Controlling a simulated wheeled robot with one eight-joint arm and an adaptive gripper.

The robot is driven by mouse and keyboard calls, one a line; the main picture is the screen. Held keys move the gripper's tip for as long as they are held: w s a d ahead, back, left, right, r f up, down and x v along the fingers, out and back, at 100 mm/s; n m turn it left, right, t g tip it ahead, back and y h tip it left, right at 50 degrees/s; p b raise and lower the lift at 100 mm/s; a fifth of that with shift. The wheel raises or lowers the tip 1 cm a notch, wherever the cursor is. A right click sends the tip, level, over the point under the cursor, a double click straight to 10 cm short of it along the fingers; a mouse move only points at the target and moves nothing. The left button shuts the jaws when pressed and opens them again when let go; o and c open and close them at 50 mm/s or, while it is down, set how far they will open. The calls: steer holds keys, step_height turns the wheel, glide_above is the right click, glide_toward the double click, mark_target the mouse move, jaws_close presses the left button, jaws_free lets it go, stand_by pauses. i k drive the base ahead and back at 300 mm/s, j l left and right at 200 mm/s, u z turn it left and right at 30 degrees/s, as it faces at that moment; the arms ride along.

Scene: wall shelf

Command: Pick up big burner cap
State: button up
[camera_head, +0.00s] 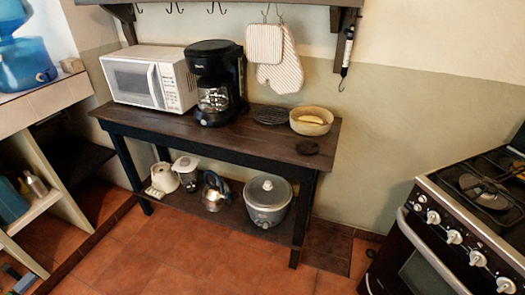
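A small, round, dark disc that looks like the burner cap (307,147) lies flat on the dark wooden table (240,139), close to its front right corner. Nothing covers it and nothing touches it from the sides. Its fine detail is too small to make out. My gripper cannot be made out in this view.
A bowl with yellow fruit (311,121) and a dark round trivet (270,115) stand behind the disc. A coffee maker (214,83) and microwave (149,78) fill the left. A stove (452,222) stands at right. A pot (267,199) sits on the lower shelf. Floor in front is clear.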

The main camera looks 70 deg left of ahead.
mark_target(307, 147)
steer(key=j+u, duration=0.1)
steer(key=u, duration=2.35)
steer(key=l, duration=0.1)
